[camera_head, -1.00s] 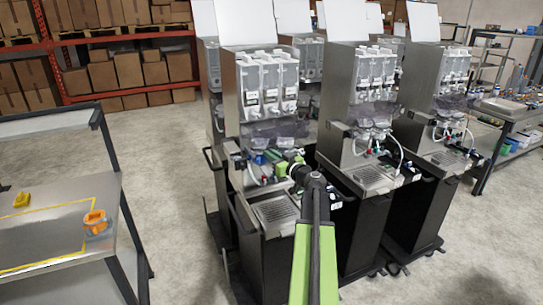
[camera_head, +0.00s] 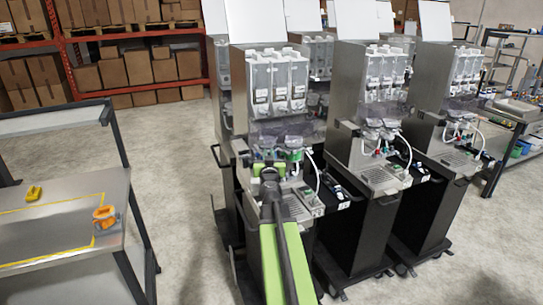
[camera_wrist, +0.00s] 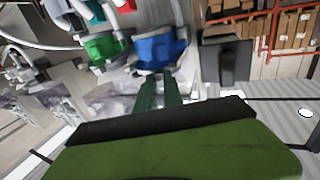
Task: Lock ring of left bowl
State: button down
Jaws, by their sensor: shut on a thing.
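The front dispenser (camera_head: 278,90) stands ahead of me with clear bowls below its tanks. The blue ring (camera_wrist: 160,50) of the left bowl shows in the wrist view at the tips of my gripper's dark green fingers (camera_wrist: 158,84). My gripper (camera_head: 266,166) is at the left bowl in the head view, shut on the blue ring, and hides it there. A green ring (camera_wrist: 103,47) sits beside it to the left in the wrist view and also shows in the head view (camera_head: 293,155). How far the blue ring is turned cannot be told.
Other dispensers (camera_head: 372,110) stand close on the right, with white hoses and drip trays (camera_head: 383,176). A metal table (camera_head: 60,230) at the left holds an orange part (camera_head: 104,217) and a yellow part (camera_head: 34,192). Floor is free between table and dispensers.

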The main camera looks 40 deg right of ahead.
jog(key=shift+w+a+h, duration=0.1)
jog(key=shift+h, duration=0.2)
jog(key=c, duration=1.7)
grip_release()
